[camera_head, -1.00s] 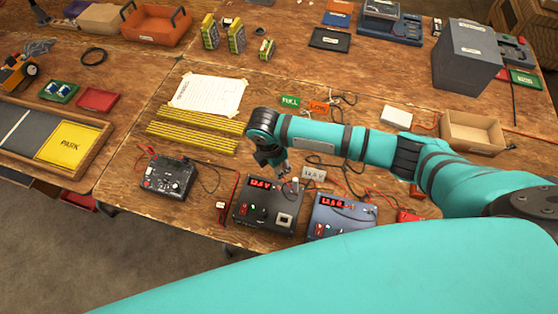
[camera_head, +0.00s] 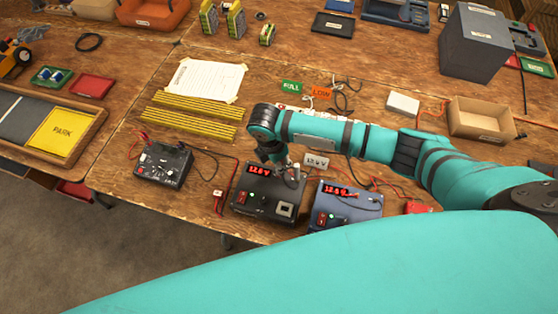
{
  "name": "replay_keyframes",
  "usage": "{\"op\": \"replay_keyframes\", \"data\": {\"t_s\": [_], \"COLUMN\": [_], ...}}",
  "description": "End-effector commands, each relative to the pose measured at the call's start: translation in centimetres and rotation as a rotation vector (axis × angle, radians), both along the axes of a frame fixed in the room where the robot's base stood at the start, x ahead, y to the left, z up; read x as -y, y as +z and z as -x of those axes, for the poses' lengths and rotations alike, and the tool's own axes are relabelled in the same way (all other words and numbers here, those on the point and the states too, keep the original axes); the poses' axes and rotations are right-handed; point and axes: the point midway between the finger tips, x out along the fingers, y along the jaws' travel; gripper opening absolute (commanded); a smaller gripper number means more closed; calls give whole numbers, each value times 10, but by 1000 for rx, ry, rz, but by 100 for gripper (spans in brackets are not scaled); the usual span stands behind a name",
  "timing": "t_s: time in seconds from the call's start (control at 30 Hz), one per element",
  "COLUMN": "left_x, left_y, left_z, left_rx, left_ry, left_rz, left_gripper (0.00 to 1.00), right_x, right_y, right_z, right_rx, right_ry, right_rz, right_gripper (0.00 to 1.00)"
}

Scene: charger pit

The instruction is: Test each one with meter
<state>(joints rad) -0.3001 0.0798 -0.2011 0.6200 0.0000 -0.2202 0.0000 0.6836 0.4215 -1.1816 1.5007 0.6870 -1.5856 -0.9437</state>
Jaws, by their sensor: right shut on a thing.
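My right gripper (camera_head: 284,163) is over the back right edge of a dark box (camera_head: 262,204) with a lit red display. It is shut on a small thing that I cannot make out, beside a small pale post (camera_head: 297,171). The display seems to read 12.6 V. A blue-grey box (camera_head: 345,207) with a similar red display stands to its right. A black meter-like device (camera_head: 163,166) with leads sits to the left. Yellow-and-grey packs (camera_head: 235,20) stand at the back. My left gripper is not in view.
A green FULL card (camera_head: 291,87) and an orange LOW card (camera_head: 321,93) lie behind my right arm. Loose cables lie around the boxes. A cardboard tray (camera_head: 480,133) is at the right, and a PARK tray (camera_head: 95,152) at the left. My teal body fills the front.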

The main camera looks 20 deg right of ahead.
Motion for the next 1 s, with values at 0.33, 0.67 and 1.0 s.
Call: {"op": "replay_keyframes", "data": {"t_s": [0.33, 0.67, 1.0], "left_x": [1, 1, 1], "left_y": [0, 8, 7], "left_z": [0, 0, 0], "left_rx": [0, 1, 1], "left_ry": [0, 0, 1], "left_rz": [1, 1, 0], "left_gripper": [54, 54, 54], "right_x": [0, 0, 0], "right_y": [0, 1, 0], "right_z": [0, 0, 0], "right_rx": [0, -1, 0], "right_ry": [0, 0, 0], "right_rz": [0, 0, 0], "right_gripper": [0, 0, 0]}}
